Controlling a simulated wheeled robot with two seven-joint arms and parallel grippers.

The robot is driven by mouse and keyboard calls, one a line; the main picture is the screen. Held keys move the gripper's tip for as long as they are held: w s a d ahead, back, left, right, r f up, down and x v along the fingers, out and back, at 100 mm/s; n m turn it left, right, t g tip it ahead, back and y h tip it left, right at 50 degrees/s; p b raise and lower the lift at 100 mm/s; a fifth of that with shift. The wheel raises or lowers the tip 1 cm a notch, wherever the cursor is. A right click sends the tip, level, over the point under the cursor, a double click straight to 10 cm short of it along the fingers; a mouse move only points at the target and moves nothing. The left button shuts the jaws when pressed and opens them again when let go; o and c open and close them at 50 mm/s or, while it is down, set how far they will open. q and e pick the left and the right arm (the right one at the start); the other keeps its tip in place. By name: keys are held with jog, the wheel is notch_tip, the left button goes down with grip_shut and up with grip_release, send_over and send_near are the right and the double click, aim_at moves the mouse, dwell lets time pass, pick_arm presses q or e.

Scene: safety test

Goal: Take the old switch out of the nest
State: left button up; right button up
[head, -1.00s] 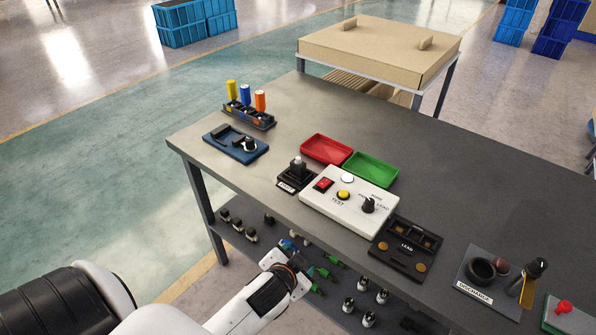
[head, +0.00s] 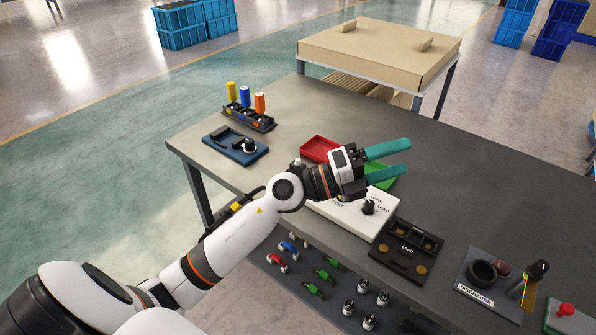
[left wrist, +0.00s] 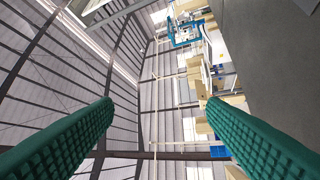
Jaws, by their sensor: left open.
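My left gripper (head: 408,156) is open and empty, above the bench over the green tray, its teal fingers pointing right. In the left wrist view its two fingers (left wrist: 160,106) stand wide apart with nothing between them. A blue fixture (head: 222,146) at the bench's left end holds a part with a black round knob (head: 249,146). I cannot tell for sure whether this is the nest with the old switch. A small black holder beside the white test box is now almost wholly hidden by my left arm. My right gripper is not in view.
The white test box (head: 350,217) is partly covered by my arm. The red tray (head: 316,147) and green tray (head: 378,184) lie behind it. A black LEAD fixture (head: 398,262) and a DISCHARGE plate (head: 470,288) stand to the right. The bench's back right is clear.

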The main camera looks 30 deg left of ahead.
pick_arm(q)
notch_tip(320, 180, down, 4)
jog(key=w+m+g+y, duration=0.2)
jog(key=m+g+y, duration=0.1)
jog(key=m+g, duration=0.2)
jog(key=n+g+y, duration=0.2)
jog(key=g+y, duration=0.3)
jog(key=y, duration=0.9)
send_near(298, 160)
jog(key=x, duration=0.5)
jog(key=shift+a+p, duration=0.3)
jog(key=shift+p, duration=0.1)
jog(key=x, duration=0.2)
jog(key=p+x, duration=0.1)
jog(key=x, duration=0.1)
jog(key=shift+w+d+f, duration=0.15)
jog(key=shift+d+f, duration=0.1)
jog(key=shift+f, duration=0.1)
jog(key=shift+w+a+f, duration=0.1)
jog(key=shift+w+f, duration=0.1)
jog(key=shift+f, duration=0.25)
jog(key=c, duration=1.1)
